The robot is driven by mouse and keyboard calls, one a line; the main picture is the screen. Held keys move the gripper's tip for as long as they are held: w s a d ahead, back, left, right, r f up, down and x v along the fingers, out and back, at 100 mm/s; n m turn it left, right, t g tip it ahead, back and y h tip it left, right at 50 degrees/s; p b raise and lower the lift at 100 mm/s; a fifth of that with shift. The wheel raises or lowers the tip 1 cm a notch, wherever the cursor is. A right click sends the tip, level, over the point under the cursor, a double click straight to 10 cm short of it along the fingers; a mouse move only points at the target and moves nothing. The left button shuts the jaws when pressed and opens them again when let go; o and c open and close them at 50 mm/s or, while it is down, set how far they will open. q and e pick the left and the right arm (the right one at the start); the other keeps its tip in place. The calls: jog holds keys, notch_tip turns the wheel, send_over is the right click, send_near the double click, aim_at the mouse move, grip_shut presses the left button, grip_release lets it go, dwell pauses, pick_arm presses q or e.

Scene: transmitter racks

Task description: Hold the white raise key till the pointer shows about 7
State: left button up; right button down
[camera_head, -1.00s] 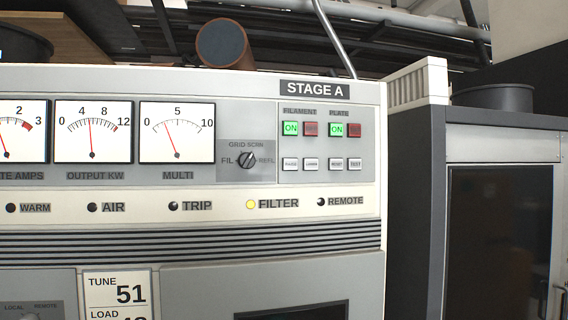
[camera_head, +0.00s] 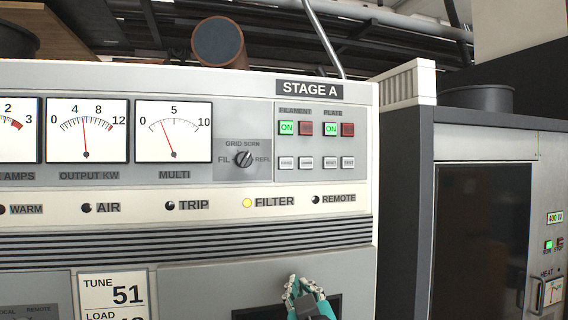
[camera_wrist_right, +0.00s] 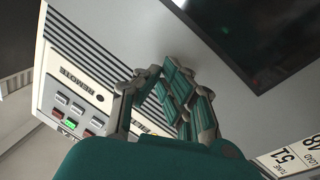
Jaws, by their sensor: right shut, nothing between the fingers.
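The raise key (camera_head: 286,163) appears to be the leftmost small white key in the lower key row on the STAGE A panel; its lettering is tiny. The output kW meter (camera_head: 86,130) has its pointer between 4 and 8, roughly 5 to 6. The multi meter (camera_head: 173,131) pointer stands at about 3. My right gripper (camera_head: 308,286) is shut and empty, well below the keys, in front of the lower cabinet. In the right wrist view, its closed fingers (camera_wrist_right: 163,75) show with the key panel to their left. My left gripper is not in view.
Other white keys (camera_head: 329,163) sit right of the raise key. Lit green ON keys (camera_head: 287,128) and red keys (camera_head: 347,129) are just above. The grid scan knob (camera_head: 243,160) is to the left. A grey cabinet (camera_head: 405,190) stands at the right.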

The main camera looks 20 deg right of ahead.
notch_tip(320, 180, up, 13)
jog(key=s+t+h, duration=0.1)
jog(key=s+t, duration=0.1)
jog(key=t, duration=0.1)
jog(key=m+t+h, duration=0.1)
jog(key=t+h, duration=0.1)
jog(key=t, duration=0.1)
send_near(290, 160)
jog(key=s+r, duration=0.6)
jog(key=shift+w+d, duration=0.25)
jog(key=shift+d, duration=0.15)
jog(key=shift+w+a, duration=0.15)
jog(key=shift+w, duration=4.3)
jog(key=shift+w+p, duration=0.3)
jog(key=shift+w, duration=0.1)
jog(key=shift+w, duration=0.35)
